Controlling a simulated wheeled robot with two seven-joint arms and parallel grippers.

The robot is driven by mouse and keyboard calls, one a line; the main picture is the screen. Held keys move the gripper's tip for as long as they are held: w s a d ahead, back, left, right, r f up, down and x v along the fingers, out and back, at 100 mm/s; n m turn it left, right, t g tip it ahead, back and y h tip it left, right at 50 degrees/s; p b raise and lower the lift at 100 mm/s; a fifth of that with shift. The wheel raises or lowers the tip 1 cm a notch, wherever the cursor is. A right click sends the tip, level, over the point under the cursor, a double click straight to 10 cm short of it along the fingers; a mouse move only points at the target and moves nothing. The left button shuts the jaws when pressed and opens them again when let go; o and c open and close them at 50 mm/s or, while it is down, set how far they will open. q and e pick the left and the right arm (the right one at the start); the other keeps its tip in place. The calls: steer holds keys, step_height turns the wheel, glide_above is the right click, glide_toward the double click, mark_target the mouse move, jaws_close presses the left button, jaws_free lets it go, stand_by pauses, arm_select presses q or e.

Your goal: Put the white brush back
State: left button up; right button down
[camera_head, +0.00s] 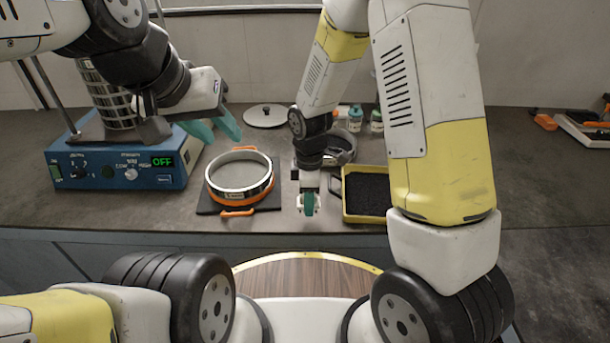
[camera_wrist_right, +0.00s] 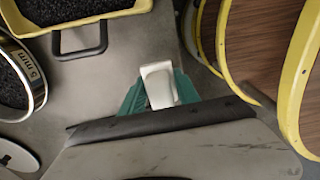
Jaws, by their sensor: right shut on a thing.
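My right gripper (camera_head: 308,203) is low over the front strip of the counter, between the sieve on the dark mat and the yellow tray. In the right wrist view its teal fingers (camera_wrist_right: 160,95) are shut on the white brush (camera_wrist_right: 159,82), seen nearly end-on. The brush is mostly hidden by the gripper in the head view, and I cannot tell whether it touches the counter. My left gripper (camera_head: 214,128) is open and empty above the right side of the blue shaker (camera_head: 120,165).
A sieve (camera_head: 240,190) with orange clamps sits on a dark mat. A yellow tray (camera_head: 345,205) of black grains is right of my right gripper. Bottles (camera_head: 355,117) and a grey lid (camera_head: 266,116) stand farther back.

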steer(key=w, duration=0.4)
steer(key=w+a, duration=0.1)
steer(key=w, duration=0.1)
steer(key=shift+w+f, duration=0.35)
steer(key=shift+f, duration=1.7)
steer(key=c, duration=0.9)
jaws_free()
steer(key=shift+f, duration=0.15)
